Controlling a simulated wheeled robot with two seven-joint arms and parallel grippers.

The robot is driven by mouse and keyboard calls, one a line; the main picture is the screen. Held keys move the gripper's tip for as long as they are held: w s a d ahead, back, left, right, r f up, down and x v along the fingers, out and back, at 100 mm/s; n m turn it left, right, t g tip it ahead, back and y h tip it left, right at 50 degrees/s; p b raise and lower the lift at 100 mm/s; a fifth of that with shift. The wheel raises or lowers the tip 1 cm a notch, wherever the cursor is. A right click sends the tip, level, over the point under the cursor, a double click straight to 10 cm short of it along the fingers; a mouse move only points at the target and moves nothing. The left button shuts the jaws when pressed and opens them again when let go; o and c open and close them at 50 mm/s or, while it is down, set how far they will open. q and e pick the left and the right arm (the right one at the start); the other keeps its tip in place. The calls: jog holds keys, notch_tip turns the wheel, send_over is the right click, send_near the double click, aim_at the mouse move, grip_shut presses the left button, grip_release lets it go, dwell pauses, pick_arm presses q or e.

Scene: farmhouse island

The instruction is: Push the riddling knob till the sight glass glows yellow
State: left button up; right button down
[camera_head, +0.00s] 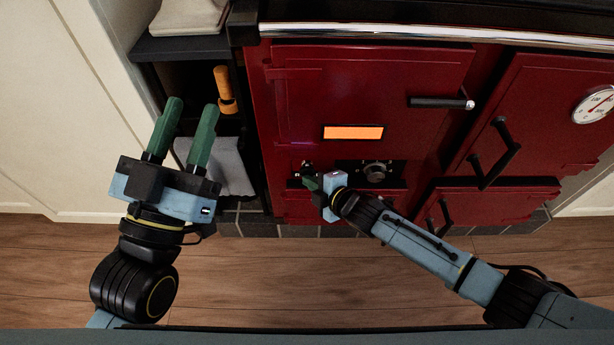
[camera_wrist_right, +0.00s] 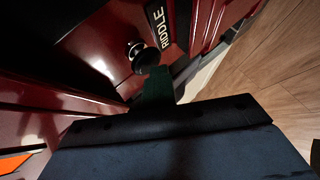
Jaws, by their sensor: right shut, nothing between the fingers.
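The riddling knob (camera_wrist_right: 146,56) is a round black knob on a short pale stem, beside a "RIDDLE" label (camera_wrist_right: 159,27) in the right wrist view. My right gripper (camera_wrist_right: 155,75) is shut and empty, its green fingertips right at the knob; I cannot tell whether they touch. In the head view the right gripper (camera_head: 308,182) is at the lower left of the red stove front and partly hides the knob area. The sight glass (camera_head: 353,132) is a lit orange rectangle above it. My left gripper (camera_head: 191,106) is open and empty, left of the stove.
A dark round dial (camera_head: 375,172) sits right of the knob. Black door handles (camera_head: 437,102) and a chrome rail (camera_head: 430,37) stick out of the stove. An open shelf unit with an orange-handled item (camera_head: 224,88) and grey cloth (camera_head: 232,165) stands at left. The wooden floor (camera_head: 270,270) is clear.

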jog(key=s+p, duration=0.2)
jog(key=s, duration=0.2)
jog(key=shift+s+p, duration=0.2)
jog(key=shift+p, duration=0.15)
dwell(0.3)
jog(key=s+p, duration=0.2)
jog(key=s, duration=0.4)
jog(key=shift+p, duration=0.3)
dwell(0.6)
